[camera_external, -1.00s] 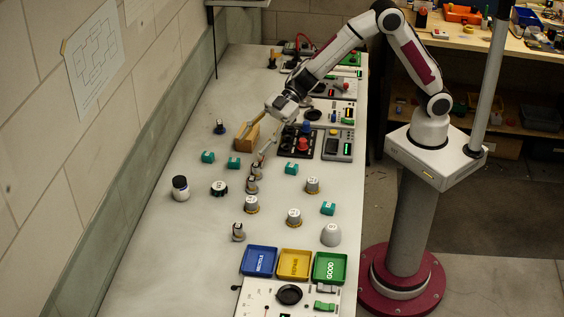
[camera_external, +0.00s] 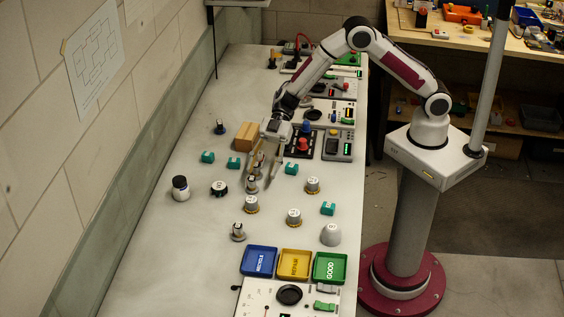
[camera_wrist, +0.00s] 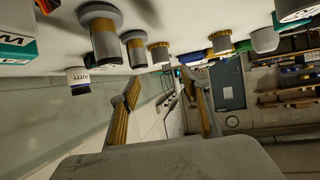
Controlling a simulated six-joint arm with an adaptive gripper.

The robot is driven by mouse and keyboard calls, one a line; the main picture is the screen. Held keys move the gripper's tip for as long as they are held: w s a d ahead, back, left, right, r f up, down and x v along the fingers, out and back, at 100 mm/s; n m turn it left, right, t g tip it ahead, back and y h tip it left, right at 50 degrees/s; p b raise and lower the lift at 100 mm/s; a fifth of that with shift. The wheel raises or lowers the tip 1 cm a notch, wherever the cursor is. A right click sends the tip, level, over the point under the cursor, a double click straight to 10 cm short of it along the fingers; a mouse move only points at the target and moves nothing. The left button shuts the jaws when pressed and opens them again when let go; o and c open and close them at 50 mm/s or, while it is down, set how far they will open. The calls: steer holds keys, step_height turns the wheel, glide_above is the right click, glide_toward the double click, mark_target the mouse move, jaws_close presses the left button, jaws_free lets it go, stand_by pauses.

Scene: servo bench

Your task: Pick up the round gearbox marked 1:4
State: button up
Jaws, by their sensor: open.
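Several round grey gearboxes stand on the bench. Three with golden bases are at the centre (camera_external: 251,204), at the right (camera_external: 312,186) and lower right (camera_external: 293,217) in the external view. Their marks are too small to read, so I cannot tell which is 1:4. My gripper (camera_external: 262,178) is open, angled down over the middle of the bench, close to small grey cylindrical parts (camera_external: 252,186). In the wrist view, my open gripper (camera_wrist: 165,100) shows nothing between its fingers. Round grey-and-gold parts (camera_wrist: 104,38) hang along the upper edge of this upside-down view.
Teal boxes (camera_external: 291,168) stand around the gripper. A wooden block (camera_external: 246,136) and control boxes (camera_external: 304,143) are behind it. A white jar with a dark lid (camera_external: 180,188) is at the left. Blue (camera_external: 259,261), yellow (camera_external: 294,263) and green (camera_external: 330,267) trays lie in front.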

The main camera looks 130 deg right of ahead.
mark_target(252, 198)
steer(key=shift+a, duration=0.1)
steer(key=shift+x, duration=3.4)
steer(key=shift+x, duration=2.55)
steer(key=c, duration=1.3)
